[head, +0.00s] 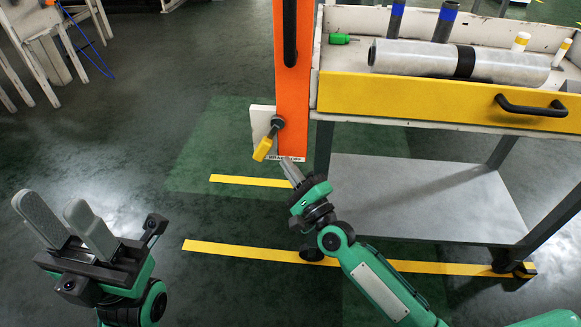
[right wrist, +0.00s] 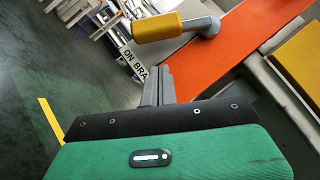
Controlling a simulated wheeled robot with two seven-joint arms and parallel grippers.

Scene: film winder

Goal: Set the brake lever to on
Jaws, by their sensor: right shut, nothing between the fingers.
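The brake lever has a yellow handle (head: 262,149) on a grey pivot (head: 277,122), mounted on a white plate beside the orange post (head: 292,80). The handle hangs down and slightly left. In the right wrist view the yellow handle (right wrist: 158,27) lies above my fingers. A label strip (right wrist: 134,66) reads "ON BRA", the rest being hidden. My right gripper (head: 288,168) is shut and empty, just below and right of the handle, apparently apart from it. It also shows in the right wrist view (right wrist: 156,72). My left gripper (head: 50,204) is open and empty, far from the lever.
A bench with a yellow drawer front (head: 420,98) and black handle stands right of the post. A low shelf (head: 420,195) is beneath. White chairs (head: 40,40) stand far left; floor between is clear.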

